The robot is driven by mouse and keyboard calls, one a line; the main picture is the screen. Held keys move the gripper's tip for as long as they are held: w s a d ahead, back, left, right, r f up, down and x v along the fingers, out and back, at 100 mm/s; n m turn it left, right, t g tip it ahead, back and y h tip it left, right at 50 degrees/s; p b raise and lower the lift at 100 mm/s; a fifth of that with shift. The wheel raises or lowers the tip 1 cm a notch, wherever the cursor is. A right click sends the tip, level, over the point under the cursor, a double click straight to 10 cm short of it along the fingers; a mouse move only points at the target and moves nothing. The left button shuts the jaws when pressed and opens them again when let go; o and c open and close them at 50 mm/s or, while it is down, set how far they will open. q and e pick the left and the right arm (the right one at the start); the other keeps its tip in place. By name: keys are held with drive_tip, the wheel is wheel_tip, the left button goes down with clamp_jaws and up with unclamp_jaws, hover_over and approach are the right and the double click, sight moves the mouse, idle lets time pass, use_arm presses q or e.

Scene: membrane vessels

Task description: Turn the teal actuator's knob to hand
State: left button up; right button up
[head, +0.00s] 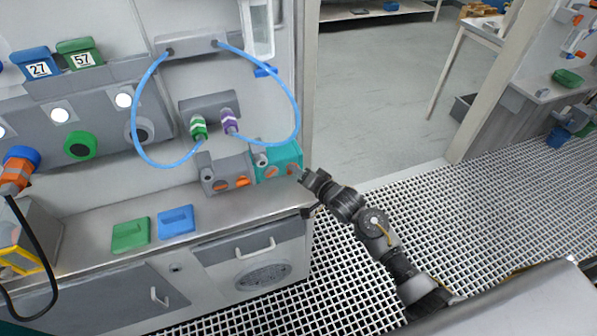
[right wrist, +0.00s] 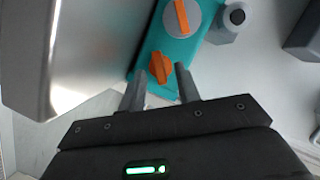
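The teal actuator (head: 284,152) stands at the right end of the counter against the wall, with small orange parts on its front. In the right wrist view, the teal body (right wrist: 186,50) carries an orange knob (right wrist: 159,67) and an orange lever (right wrist: 182,16) on a grey disc. My right gripper (head: 309,194) is just right of and in front of the teal actuator. In the wrist view its two fingers (right wrist: 160,80) are spread, one on each side of the orange knob; I cannot tell whether they touch it. My left gripper is out of view.
A similar grey actuator (head: 228,172) stands directly left of the teal one. Blue hoses (head: 137,92) loop above from a wall box. Green (head: 130,235) and blue (head: 176,221) blocks lie on the counter. Grated floor (head: 330,260) lies to the right.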

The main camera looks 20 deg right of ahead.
drive_tip(key=shift+w, duration=0.2)
drive_tip(key=shift+c, duration=0.2)
clamp_jaws()
